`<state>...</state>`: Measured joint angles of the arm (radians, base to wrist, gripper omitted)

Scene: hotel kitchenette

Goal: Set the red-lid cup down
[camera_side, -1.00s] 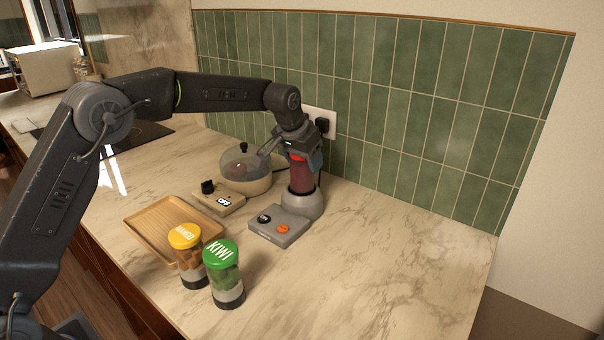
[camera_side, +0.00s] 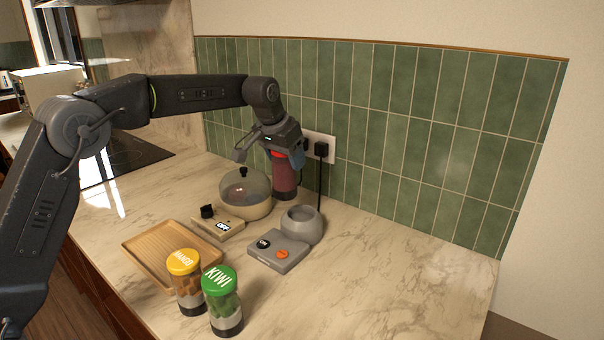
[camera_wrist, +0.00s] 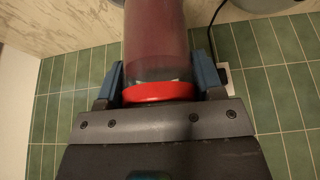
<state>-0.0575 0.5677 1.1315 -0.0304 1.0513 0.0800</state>
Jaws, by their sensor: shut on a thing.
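The red-lid cup (camera_side: 284,178) is a clear cup with dark red contents and a red lid. My gripper (camera_side: 284,150) is shut on it near the lid, and the cup hangs upright behind the glass-lidded pot. In the wrist view, my gripper (camera_wrist: 160,88) has a blue-grey finger on each side of the cup (camera_wrist: 157,45), just by the red lid. Whether the cup's base touches the counter (camera_side: 390,265) cannot be told, as the pot is close in front of it.
The blender base (camera_side: 302,225) is empty, with its button panel (camera_side: 278,251) in front. The glass-lidded pot (camera_side: 246,195) stands left of it. A wooden tray (camera_side: 150,250), a mango cup (camera_side: 187,283) and a kiwi cup (camera_side: 223,303) are at the front. The right counter is clear.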

